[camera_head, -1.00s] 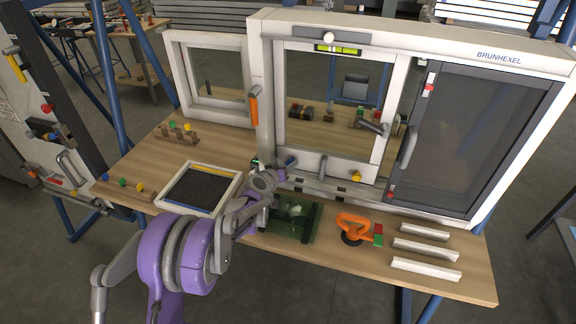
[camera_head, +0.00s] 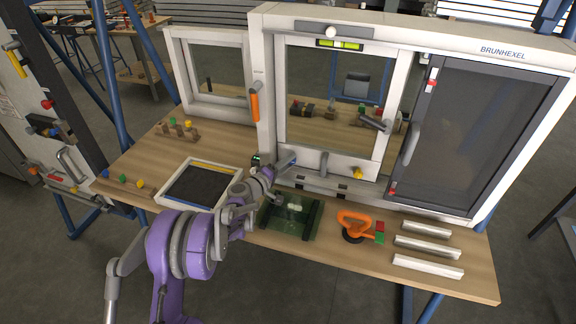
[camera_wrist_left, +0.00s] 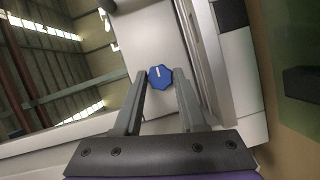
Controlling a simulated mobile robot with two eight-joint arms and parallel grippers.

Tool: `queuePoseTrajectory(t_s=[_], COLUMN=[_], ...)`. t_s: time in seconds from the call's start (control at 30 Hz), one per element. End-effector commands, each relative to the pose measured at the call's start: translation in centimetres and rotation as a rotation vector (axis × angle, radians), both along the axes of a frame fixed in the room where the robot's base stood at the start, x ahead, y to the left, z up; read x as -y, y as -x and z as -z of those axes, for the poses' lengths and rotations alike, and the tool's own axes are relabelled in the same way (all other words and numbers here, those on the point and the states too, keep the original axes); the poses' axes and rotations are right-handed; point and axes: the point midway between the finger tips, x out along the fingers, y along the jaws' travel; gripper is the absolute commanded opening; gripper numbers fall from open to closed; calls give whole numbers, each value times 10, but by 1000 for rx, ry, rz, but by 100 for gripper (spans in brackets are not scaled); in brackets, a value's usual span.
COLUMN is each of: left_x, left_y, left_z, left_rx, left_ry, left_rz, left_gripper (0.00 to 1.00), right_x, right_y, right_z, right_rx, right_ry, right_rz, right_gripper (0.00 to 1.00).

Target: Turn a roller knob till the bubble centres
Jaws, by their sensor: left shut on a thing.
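The blue roller knob (camera_wrist_left: 160,77) with a white pointer mark sits on the white frame in the left wrist view, between the fingertips of my left gripper (camera_wrist_left: 159,86). In the head view my left gripper (camera_head: 285,164) is at the lower left of the sash frame and mostly hides this knob. It is shut on the knob. A yellow knob (camera_head: 357,172) is at the lower right of the sash. My right gripper is not in view.
An orange suction lifter (camera_head: 354,222) and several white strips (camera_head: 427,247) lie on the bench (camera_head: 470,275). A green glass pane (camera_head: 291,215) lies below my left wrist. A dark-matted tray (camera_head: 202,169) is to the left. A grey handle (camera_head: 321,161) stands right of my gripper.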

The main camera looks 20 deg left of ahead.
Motion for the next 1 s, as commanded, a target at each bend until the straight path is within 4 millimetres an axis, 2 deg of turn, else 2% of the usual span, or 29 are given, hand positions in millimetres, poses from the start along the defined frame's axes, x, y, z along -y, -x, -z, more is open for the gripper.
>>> queuePoseTrajectory(t_s=[0.4,1.0], left_x=[0,0], left_y=[0,0], left_z=[3,2], left_rx=[-8,-11], left_ry=[239,292], left_rz=[-1,0], left_gripper=[0,0], right_x=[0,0], right_y=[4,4], right_z=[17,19], right_rx=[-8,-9], right_ry=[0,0], right_rz=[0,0], right_gripper=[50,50])
